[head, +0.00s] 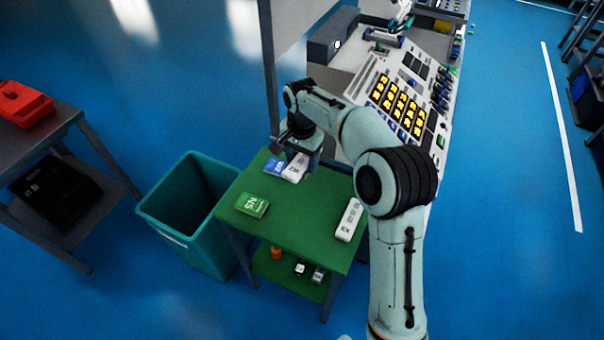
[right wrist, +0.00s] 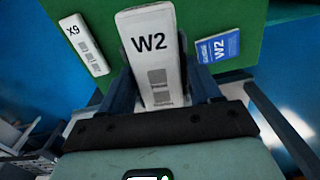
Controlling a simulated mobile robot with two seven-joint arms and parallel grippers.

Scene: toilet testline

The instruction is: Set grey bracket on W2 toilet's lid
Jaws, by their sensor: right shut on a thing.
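My right gripper (head: 300,152) is over the far edge of the green table. It is shut on a white box marked W2 (right wrist: 150,45), which stands between the fingers in the right wrist view. In the head view the white box (head: 295,170) shows partly below the gripper. A blue packet marked W2 (head: 273,167) lies beside it and also shows in the right wrist view (right wrist: 218,47). I cannot make out a grey bracket or a toilet lid for certain. My left gripper is not in view.
The green table (head: 290,212) also holds a green N5 packet (head: 252,205) and a white X9 box (head: 349,220). Small items lie on its lower shelf. A teal bin (head: 165,236) stands left. A panel with lit yellow buttons (head: 397,105) is behind my right arm.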

